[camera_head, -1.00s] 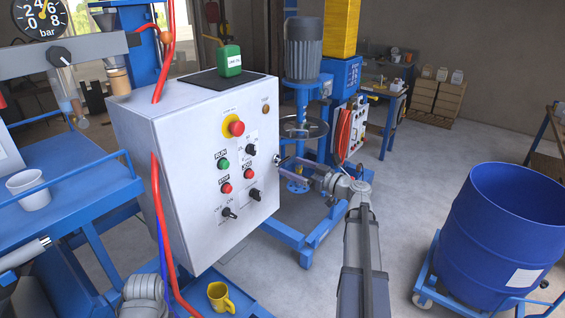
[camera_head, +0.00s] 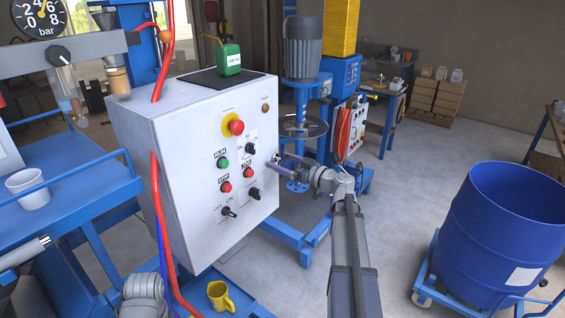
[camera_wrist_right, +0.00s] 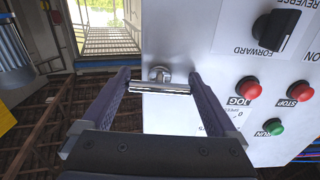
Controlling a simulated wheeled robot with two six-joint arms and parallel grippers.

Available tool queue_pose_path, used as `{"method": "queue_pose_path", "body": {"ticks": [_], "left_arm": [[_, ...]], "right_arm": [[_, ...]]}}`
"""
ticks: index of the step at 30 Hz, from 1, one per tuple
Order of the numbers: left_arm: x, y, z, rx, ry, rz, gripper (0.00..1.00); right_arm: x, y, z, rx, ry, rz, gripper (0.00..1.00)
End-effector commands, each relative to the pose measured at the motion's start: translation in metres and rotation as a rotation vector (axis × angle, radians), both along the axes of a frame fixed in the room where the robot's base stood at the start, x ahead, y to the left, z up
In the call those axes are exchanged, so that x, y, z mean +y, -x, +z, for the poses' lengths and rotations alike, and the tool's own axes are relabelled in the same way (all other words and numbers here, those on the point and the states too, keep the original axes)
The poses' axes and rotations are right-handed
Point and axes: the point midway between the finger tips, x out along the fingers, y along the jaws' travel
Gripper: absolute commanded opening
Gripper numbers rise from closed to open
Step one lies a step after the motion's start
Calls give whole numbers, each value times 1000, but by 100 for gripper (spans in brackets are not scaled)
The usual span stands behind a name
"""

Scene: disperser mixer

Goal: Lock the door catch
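The control box (camera_head: 190,200) is a white cabinet with buttons and switches on its front face. The door catch (camera_wrist_right: 160,86) is a small silver bar on a round base at the edge of that face; in the right wrist view its bar lies crosswise. My right gripper (camera_head: 278,163) is at the right edge of the box front. In the right wrist view its fingers (camera_wrist_right: 161,78) are apart, one on each side of the catch bar, with the bar nearly spanning the gap. I cannot tell whether they touch it.
JOG (camera_wrist_right: 250,88), STOP (camera_wrist_right: 300,90) and RUN (camera_wrist_right: 274,127) buttons and a black selector knob (camera_wrist_right: 277,30) are close to the right gripper. A green bottle (camera_head: 229,59) stands on the box. A blue drum (camera_head: 505,235) stands at right. The mixer (camera_head: 303,50) stands behind.

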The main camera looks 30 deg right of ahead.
Motion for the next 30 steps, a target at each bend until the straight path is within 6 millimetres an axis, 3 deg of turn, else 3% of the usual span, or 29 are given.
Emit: {"method": "queue_pose_path", "body": {"ticks": [1, 8, 19, 30], "left_arm": [[0, 0, 0, 0, 0, 0, 0], [0, 0, 0, 0, 0, 0, 0], [0, 0, 0, 0, 0, 0, 0], [0, 0, 1, 0, 0, 0, 0]], "right_arm": [[0, 0, 0, 0, 0, 0, 64], [0, 0, 0, 0, 0, 0, 38], [0, 0, 0, 33, -77, 1, 38], [1, 1, 0, 154, -369, 1, 38]]}}
